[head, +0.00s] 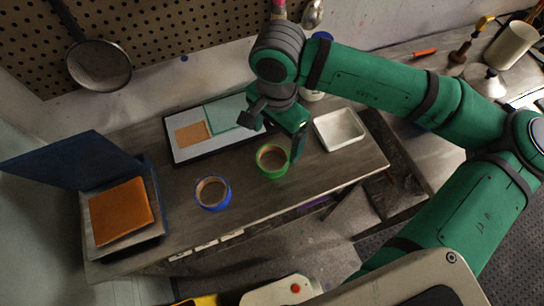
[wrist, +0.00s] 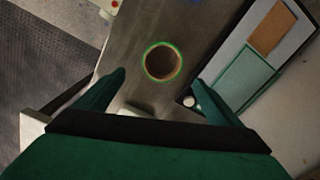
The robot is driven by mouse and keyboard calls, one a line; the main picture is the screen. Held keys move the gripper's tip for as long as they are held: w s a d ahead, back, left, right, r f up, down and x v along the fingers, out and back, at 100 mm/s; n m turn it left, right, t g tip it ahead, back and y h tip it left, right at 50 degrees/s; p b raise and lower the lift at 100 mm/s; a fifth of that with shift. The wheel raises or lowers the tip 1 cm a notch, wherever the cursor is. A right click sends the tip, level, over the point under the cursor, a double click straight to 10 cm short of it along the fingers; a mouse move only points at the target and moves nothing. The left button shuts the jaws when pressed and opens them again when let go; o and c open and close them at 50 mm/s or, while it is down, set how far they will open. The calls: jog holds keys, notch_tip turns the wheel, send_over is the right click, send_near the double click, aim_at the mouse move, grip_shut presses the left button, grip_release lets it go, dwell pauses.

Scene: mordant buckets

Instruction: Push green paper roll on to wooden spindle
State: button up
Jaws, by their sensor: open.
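The green paper roll (head: 271,174) is a short ring, green outside and brown inside, lying flat on the grey wooden bench. It also shows in the wrist view (wrist: 149,72), beyond and between my fingertips. My gripper (head: 277,128) is open and empty, pointing down above the bench near the roll. In the wrist view my gripper's two fingers (wrist: 160,79) are spread apart, with a gap to the roll. I cannot clearly make out a wooden spindle; a brown upright piece (head: 459,55) stands on the far right counter, but I cannot tell what it is.
A blue ring roll (head: 212,206) lies left of the green one. A dark-framed board (head: 181,157) with coloured sheets lies behind, and a white tray (head: 339,130) is to the right. An open blue case (head: 158,228) with an orange sheet is at the left end.

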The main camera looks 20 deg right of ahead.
notch_tip(320, 180, down, 5)
jog(key=shift+f, duration=0.1)
jog(key=shift+w+a+f, duration=0.1)
jog(key=shift+a+f, duration=0.05)
jog(key=shift+f, duration=1.2)
jog(key=shift+w+a+f, duration=0.1)
jog(key=shift+f, duration=1.25)
jog(key=c, duration=1.3)
jog(key=shift+o, duration=0.2)
jog(key=shift+r, duration=0.1)
